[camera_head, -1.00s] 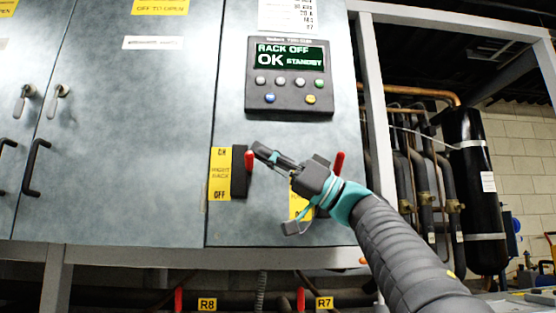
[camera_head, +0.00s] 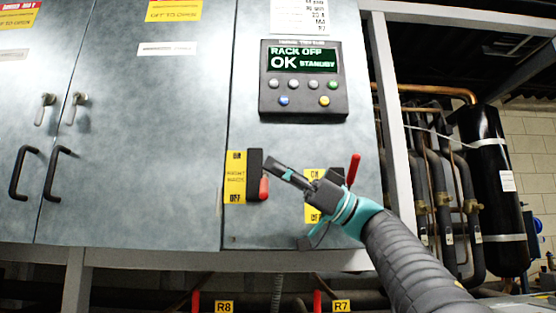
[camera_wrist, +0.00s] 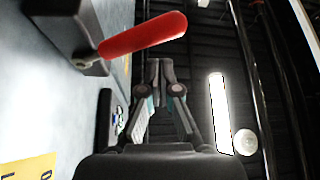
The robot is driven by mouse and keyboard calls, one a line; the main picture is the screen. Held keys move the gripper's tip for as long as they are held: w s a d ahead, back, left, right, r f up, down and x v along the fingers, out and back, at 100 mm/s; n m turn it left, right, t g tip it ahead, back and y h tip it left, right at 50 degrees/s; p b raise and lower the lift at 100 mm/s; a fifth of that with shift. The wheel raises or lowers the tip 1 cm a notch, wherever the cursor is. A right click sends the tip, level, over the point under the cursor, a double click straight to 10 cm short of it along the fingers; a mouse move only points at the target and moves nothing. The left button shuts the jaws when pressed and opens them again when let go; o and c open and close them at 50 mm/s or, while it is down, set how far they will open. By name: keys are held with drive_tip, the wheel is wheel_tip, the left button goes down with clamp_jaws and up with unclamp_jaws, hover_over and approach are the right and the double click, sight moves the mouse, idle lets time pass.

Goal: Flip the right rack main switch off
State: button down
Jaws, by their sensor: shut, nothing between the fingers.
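The right rack main switch (camera_head: 255,176) is a black block beside a yellow RIGHT RACK label (camera_head: 235,177) on the grey cabinet. Its red handle (camera_head: 264,188) sits at the lower part of the block, toward the OFF end of the label. My gripper (camera_head: 268,164) is shut and empty, its tips just right of the block and above the red handle; whether they touch it I cannot tell. In the wrist view the shut fingers (camera_wrist: 161,66) show below a large red handle (camera_wrist: 145,35); I cannot tell which switch it belongs to.
A second switch with a red handle (camera_head: 353,170) and yellow label is partly hidden behind my gripper. The display panel (camera_head: 303,80) above reads RACK OFF, OK STANDBY. Pipes and a black cylinder (camera_head: 495,190) stand at the right.

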drive_tip(key=f, duration=0.3)
drive_tip(key=shift+w, duration=0.25)
drive_tip(key=shift+w+d+f, duration=0.1)
drive_tip(key=shift+w+f, duration=0.05)
drive_tip(key=shift+f, duration=0.05)
idle(0.6)
drive_tip(key=v, duration=1.1)
drive_tip(key=shift+d, duration=0.4)
drive_tip(key=shift+s, duration=0.25)
